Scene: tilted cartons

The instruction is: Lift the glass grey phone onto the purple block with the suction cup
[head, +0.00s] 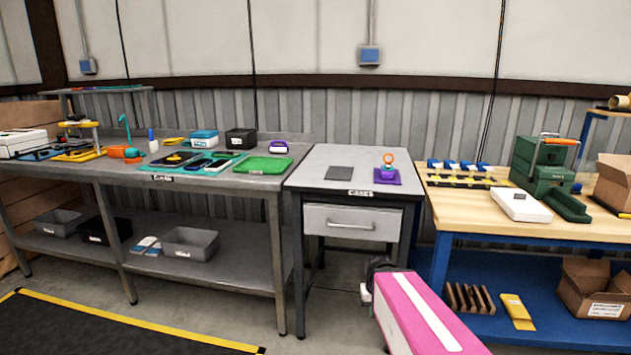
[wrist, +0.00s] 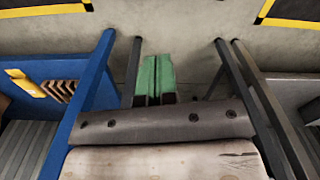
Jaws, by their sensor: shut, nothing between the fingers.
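A flat dark grey slab (head: 339,173) lies on the small grey table (head: 320,160); I cannot tell whether it is the glass grey phone. To its right a purple piece (head: 387,177) carries an upright orange ring-handled tool (head: 389,158), which looks like the suction cup. My gripper's green fingers (wrist: 152,80) are shut and empty over bare floor in the wrist view. In the head view my pink arm is low in front of the small table, with the fingers not clear.
The left bench (head: 225,180) holds a teal tray (head: 241,158) with dark phone-like items, a green mat (head: 263,165) and boxes. The right wooden-topped bench (head: 480,210) holds green cases (head: 540,160) and a white box (head: 520,205). Floor shows between the benches.

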